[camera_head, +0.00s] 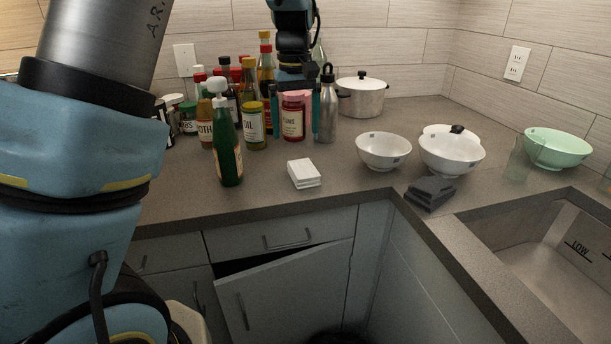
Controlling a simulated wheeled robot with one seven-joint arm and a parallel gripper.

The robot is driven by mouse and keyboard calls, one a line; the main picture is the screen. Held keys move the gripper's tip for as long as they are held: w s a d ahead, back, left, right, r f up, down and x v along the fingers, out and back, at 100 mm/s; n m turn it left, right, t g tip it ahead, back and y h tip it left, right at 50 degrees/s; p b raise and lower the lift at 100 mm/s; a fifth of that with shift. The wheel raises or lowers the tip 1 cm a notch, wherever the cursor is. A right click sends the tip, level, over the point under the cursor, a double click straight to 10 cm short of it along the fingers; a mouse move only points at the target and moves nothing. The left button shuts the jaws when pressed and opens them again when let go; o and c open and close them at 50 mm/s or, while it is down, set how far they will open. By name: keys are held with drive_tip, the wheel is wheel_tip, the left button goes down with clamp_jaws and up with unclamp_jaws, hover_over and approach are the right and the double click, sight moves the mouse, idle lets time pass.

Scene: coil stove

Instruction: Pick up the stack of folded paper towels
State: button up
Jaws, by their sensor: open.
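The stack of folded paper towels (304,173) is a small white block lying on the grey counter, near its front edge. A dark folded stack (430,193), perhaps cloths, lies farther right by the counter corner. My gripper (295,132) hangs pointing down above the counter, behind and above the white stack in the picture. Its two dark teal fingers are apart, with the red-labelled jar visible between them. I see nothing held in it. The white stack is fully in view.
A green bottle (227,145) stands left of the white stack, with several bottles and jars behind it. A steel bottle (326,105), a pot (361,98) and white bowls (384,151) stand to the right. A sink (545,255) is at right. A cabinet door (285,293) hangs askew below.

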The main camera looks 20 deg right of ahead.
drive_tip(key=d, duration=0.1)
drive_tip(key=p, duration=0.1)
hover_over(303, 168)
wheel_tip(303, 168, down, 5)
drive_tip(key=shift+a+f, duration=0.15)
drive_tip(key=shift+w+d+f+p, duration=0.15)
drive_tip(key=shift+f+p, duration=1)
drive_tip(key=shift+f, duration=1.55)
drive_tip(key=c, duration=1.2)
